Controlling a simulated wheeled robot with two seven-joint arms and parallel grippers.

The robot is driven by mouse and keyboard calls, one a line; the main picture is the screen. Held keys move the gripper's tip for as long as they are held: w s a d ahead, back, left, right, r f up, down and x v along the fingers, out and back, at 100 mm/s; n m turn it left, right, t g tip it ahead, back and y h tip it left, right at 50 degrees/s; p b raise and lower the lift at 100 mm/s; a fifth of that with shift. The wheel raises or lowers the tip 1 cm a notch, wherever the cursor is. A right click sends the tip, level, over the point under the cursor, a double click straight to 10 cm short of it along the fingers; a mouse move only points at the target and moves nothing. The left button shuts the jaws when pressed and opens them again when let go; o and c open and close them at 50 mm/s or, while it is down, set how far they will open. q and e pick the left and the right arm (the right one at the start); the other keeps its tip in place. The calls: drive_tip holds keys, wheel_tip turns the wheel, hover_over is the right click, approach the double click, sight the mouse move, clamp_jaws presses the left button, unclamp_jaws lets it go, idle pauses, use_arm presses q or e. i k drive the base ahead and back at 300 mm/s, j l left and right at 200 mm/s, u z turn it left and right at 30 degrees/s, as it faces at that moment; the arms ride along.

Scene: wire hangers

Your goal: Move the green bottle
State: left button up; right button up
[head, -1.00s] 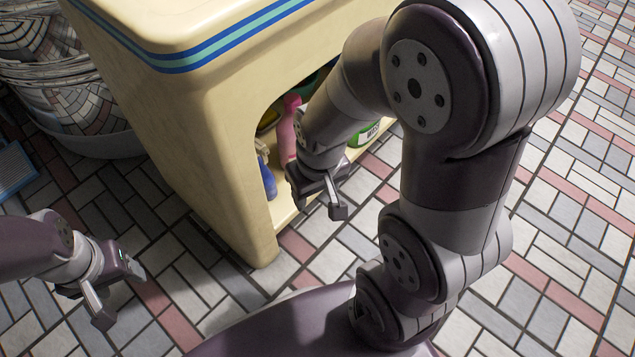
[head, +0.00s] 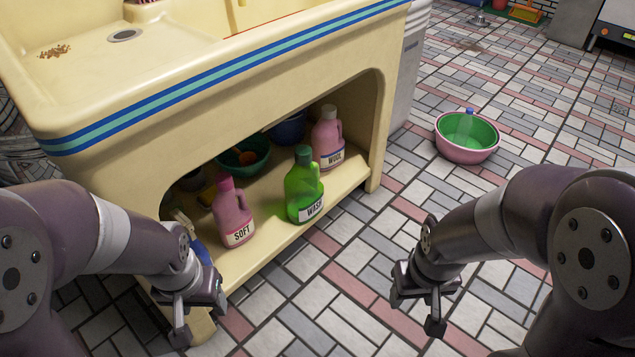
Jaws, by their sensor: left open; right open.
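The green bottle (head: 305,188), labelled WASH, stands upright on the low shelf (head: 268,247) under the cream sink unit, near the shelf's front edge. A pink bottle labelled SOFT (head: 232,211) stands to its left, and a paler pink bottle labelled WOOL (head: 327,140) stands behind it to the right. My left gripper (head: 200,315) is open and empty, in front of the unit's left leg, left of and below the bottles. My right gripper (head: 420,307) is open and empty over the tiled floor, to the right of the green bottle and apart from it.
The cream sink unit (head: 220,80) overhangs the shelf. A green bowl (head: 252,160) and a blue container (head: 289,128) sit deeper inside. A pink and green basin (head: 467,137) holding a bottle stands on the floor at right. The tiles between the unit and basin are clear.

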sight(303, 188)
drive_tip(key=i+l+u, duration=0.1)
drive_tip(key=l, duration=0.5)
drive_tip(key=i+l+u, duration=0.15)
drive_tip(key=l, duration=0.5)
drive_tip(key=i+l+u, duration=0.1)
drive_tip(key=l, duration=0.5)
